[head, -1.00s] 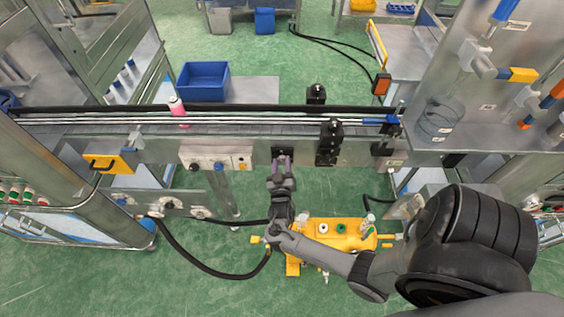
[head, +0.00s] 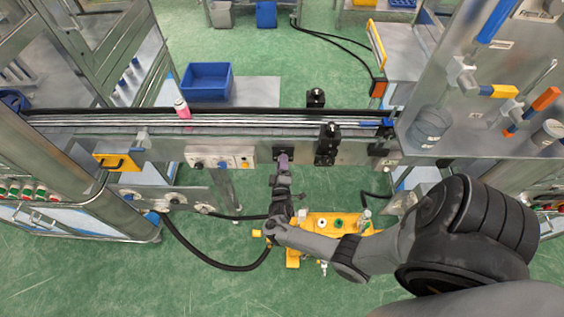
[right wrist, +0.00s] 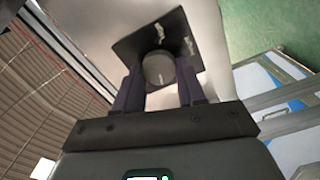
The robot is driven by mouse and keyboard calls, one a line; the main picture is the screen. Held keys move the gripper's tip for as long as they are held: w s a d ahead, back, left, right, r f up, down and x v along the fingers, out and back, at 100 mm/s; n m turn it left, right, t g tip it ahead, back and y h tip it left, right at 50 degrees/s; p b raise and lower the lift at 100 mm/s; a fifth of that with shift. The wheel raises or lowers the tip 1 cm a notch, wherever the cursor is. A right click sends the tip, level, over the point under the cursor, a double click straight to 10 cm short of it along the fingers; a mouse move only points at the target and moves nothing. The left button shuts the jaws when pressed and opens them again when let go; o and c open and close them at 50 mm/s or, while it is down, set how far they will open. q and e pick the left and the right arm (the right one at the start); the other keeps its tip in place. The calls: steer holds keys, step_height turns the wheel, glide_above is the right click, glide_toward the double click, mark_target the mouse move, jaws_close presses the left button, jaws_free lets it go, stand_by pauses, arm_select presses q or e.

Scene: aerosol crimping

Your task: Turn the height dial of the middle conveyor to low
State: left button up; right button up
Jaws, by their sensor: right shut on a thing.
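The height dial is a round grey knob (right wrist: 159,69) on a square black plate (right wrist: 140,45) with small pale marks, seen in the right wrist view. A faint pale line shows on the knob. The plate is on the front side of the conveyor (head: 352,153). My right gripper (right wrist: 157,88) has its two dark fingers on either side of the knob and is shut on it. In the head view the right gripper (head: 283,160) reaches up to the conveyor's front and hides most of the dial. My left gripper is not in view.
A pink can (head: 183,110) stands on the conveyor belt. A control box (head: 219,158) with knobs is left of the dial. Black posts (head: 327,145) stand to its right. A yellow machine (head: 328,225) and a black hose (head: 190,252) lie below.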

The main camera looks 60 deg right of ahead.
steer(key=n+p, duration=0.2)
steer(key=n, duration=0.7)
steer(key=shift+f, duration=0.15)
steer(key=shift+n, duration=0.3)
steer(key=o, duration=1.1)
steer(key=shift+c, duration=0.2)
steer(key=shift+a, duration=0.1)
